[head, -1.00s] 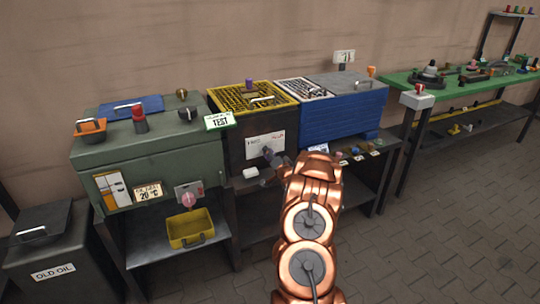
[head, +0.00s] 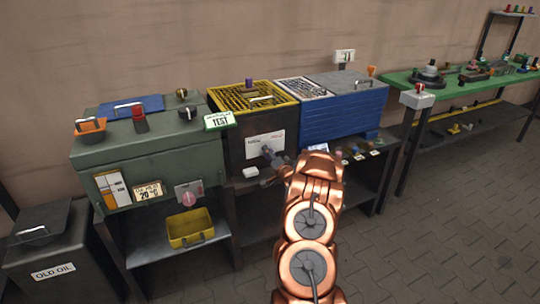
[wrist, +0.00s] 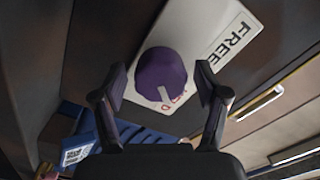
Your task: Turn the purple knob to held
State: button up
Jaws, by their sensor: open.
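The purple knob (wrist: 161,74) sits on a white plate (wrist: 190,40) with the word FREE in black at its upper right. Red letters by the knob's lower right edge are partly covered, with a pale mark on the knob near them. My gripper (wrist: 160,80) is open in the wrist view, with one finger on each side of the knob. I cannot tell whether the fingers touch it. In the head view the plate (head: 265,143) is on the front of a dark cabinet, and my gripper (head: 270,158) is in front of it, hiding the knob.
A green cabinet (head: 150,160) with a pink knob (head: 189,198) stands at the left. A blue box (head: 345,108) stands to the right of the dark cabinet, with small coloured parts below. A yellow bin (head: 190,229) is on the lower shelf. The paved floor is clear at right.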

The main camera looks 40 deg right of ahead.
jog(key=v, duration=1.1)
jog(key=shift+s, duration=0.2)
jog(key=shift+a, duration=0.1)
dwell(0.4)
jog(key=w+a+r+n+g+y, duration=0.25)
jog(key=w+a+n+g, duration=0.2)
jog(key=a, duration=0.75)
jog(key=s+a+r+n+g+y, duration=0.1)
jog(key=s+a+r+n+g, duration=0.15)
jog(key=a, duration=0.45)
jog(key=s+a+r+n+g, duration=0.1)
jog(key=s+a+g, duration=0.15)
jog(key=a, duration=0.35)
jog(key=s+a+r+n+g+y, duration=0.1)
jog(key=s+a+r+n+g, duration=0.15)
jog(key=s+a, duration=0.8)
jog(key=s+a+r+n+g+y, duration=0.1)
jog(key=s+a+r+n+g, duration=0.25)
jog(key=s, duration=1.15)
jog(key=s+a+r+n+g, duration=0.15)
jog(key=s+a+g, duration=0.25)
jog(key=s+a, duration=0.75)
notch_tip(320, 180, up, 13)
jog(key=d+p, duration=0.2)
jog(key=p, duration=1)
jog(key=shift+s+r+t+p, duration=0.25)
jog(key=shift+t+p, duration=0.1)
